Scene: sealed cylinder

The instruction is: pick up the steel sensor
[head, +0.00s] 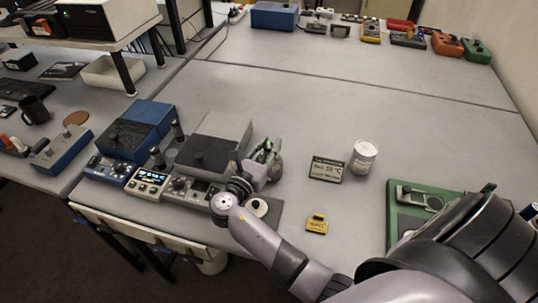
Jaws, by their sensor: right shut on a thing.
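My right gripper (264,160) reaches in from the lower right over the table, beside the grey box-shaped unit. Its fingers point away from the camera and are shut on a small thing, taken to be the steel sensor. My own fingers and wrist mostly hide it, so its shape and whether it touches the table cannot be told. My left gripper is not in view.
The grey unit (215,135), blue unit (140,122) and their small control boxes crowd the gripper's left. A dark mat with a pale disc (258,207) lies just below. A display (327,169), white can (363,156) and yellow tag (316,224) stand right. The table's middle is clear.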

